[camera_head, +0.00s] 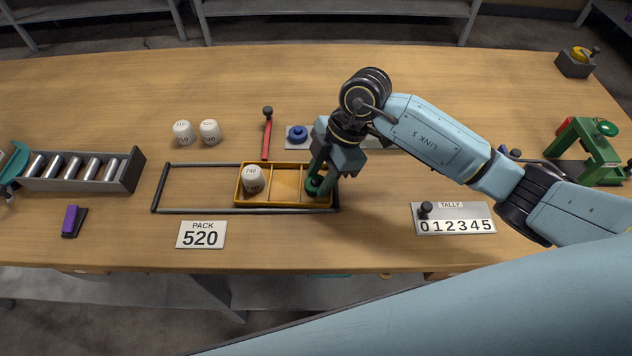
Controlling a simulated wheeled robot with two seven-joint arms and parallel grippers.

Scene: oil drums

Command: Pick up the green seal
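My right gripper (320,181) reaches down from the right to the right compartment of the yellow tray (270,206). A dark green round piece, which looks like the green seal (314,188), shows at its fingertips, low in that compartment. The fingers partly cover it, and I cannot tell whether they are closed on it or only around it. A blue seal (297,133) sits on a grey plate (292,145) behind the tray. My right gripper and wrist hide part of that plate. My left gripper is not in view.
A white 740 drum (253,179) stands in the tray's left compartment; two more drums (183,133) stand behind. A dark rail frame (196,211) surrounds the tray. A red lever (267,137) stands behind it. A green press (597,150) is at right, a roller rack (80,170) at left.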

